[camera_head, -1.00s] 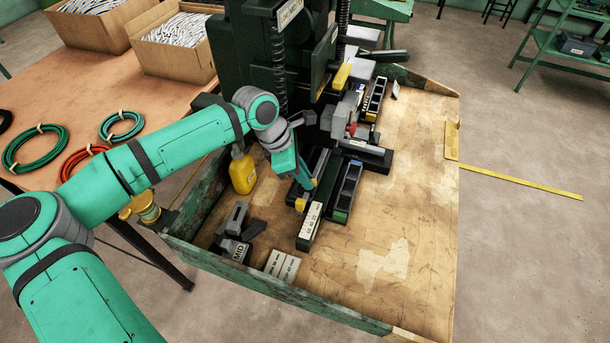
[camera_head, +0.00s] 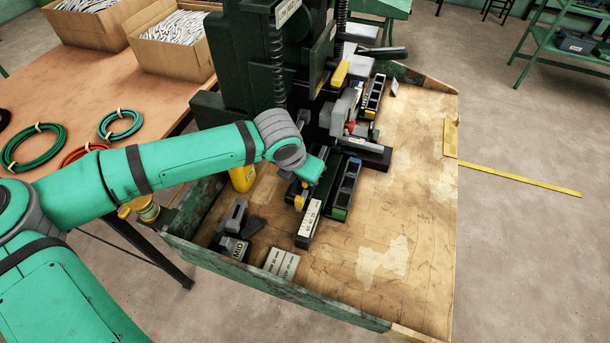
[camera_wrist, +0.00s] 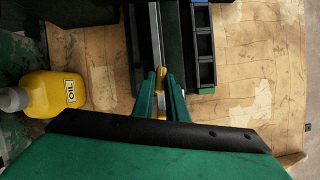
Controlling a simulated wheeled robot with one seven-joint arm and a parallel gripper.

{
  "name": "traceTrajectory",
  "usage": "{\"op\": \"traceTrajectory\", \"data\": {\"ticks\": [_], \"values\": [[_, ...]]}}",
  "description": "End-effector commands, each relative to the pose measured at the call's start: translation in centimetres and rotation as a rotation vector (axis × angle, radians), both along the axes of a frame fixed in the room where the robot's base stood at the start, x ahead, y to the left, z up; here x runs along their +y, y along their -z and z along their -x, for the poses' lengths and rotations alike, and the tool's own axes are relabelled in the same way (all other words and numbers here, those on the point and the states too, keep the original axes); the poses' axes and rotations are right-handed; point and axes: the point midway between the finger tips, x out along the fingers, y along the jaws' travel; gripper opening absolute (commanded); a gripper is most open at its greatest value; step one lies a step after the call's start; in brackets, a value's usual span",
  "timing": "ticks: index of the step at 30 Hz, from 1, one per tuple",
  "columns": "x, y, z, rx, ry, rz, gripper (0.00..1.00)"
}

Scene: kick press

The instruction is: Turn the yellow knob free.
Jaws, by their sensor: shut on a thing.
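In the head view the knob (camera_head: 304,186) is a small yellow patch at the near end of a dark, long fixture. My gripper (camera_head: 301,193) reaches down to it there, partly hidden by my wrist. The fixture's pale metal rail (camera_wrist: 155,30) runs away from the knob in the wrist view.
A yellow oil bottle (camera_wrist: 52,93) stands left of the fixture. A black compartment tray (camera_head: 347,186) lies close on its right. A pale labelled block (camera_head: 309,219) sits just in front. The press (camera_head: 255,60) rises behind. The wooden bench top (camera_head: 420,180) is clear on the right.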

Motion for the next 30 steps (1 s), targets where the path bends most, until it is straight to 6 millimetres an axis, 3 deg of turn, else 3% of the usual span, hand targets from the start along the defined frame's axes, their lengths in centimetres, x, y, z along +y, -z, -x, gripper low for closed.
{"op": "traceTrajectory", "data": {"ticks": [13,30], "values": [[-0.08,-0.03,0.02,0.000,-0.220,-0.002,0.00],[-0.04,-0.03,0.00,-0.001,-0.251,-0.002,0.00]]}}
